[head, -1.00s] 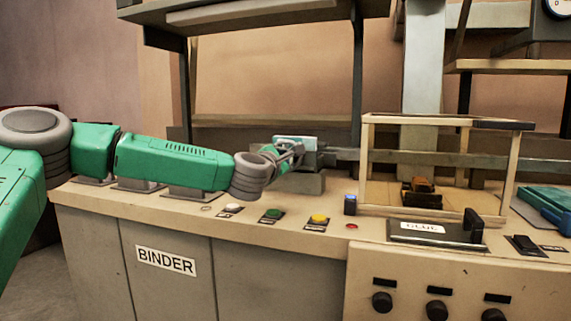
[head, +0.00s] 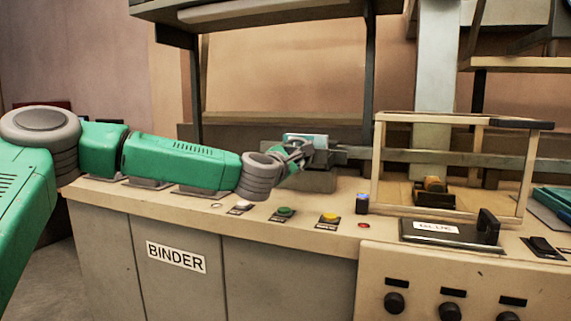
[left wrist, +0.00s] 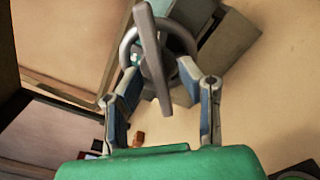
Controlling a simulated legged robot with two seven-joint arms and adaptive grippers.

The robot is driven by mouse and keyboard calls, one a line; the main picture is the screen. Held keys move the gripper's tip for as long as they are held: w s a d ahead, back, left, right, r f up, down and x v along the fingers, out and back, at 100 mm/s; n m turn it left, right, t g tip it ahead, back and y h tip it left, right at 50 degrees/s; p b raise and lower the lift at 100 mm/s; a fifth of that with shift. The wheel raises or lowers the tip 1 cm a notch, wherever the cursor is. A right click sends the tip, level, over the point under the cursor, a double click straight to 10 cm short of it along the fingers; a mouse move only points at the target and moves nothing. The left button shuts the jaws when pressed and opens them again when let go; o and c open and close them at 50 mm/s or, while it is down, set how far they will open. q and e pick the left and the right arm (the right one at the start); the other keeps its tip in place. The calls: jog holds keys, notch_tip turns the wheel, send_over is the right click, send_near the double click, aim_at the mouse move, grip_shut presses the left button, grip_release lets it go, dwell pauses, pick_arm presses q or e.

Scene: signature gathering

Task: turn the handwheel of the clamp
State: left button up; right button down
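The clamp (head: 318,179) stands on the binder bench, with a pale blue and white piece at its top. Its grey handwheel (left wrist: 186,36) shows in the left wrist view as a ring, with a long grey bar (left wrist: 152,50) crossing in front of it. My left gripper (head: 303,151) is at the clamp and hides part of it in the head view. In the left wrist view its two fingers (left wrist: 160,72) are apart, one on each side of the bar, with the tips near the lower rim. I cannot tell whether they touch the wheel. My right gripper is out of view.
Several buttons, including green (head: 285,212) and yellow (head: 329,218), line the bench front below my left arm. A cream frame (head: 377,165) and a black-handled glue lid (head: 450,233) stand to the right. A shelf hangs above. The bench front between buttons is clear.

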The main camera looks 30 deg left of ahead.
pick_arm(q)
jog(key=v, duration=1.1)
jog(key=shift+a+f, duration=0.2)
jog(key=shift+f, duration=0.1)
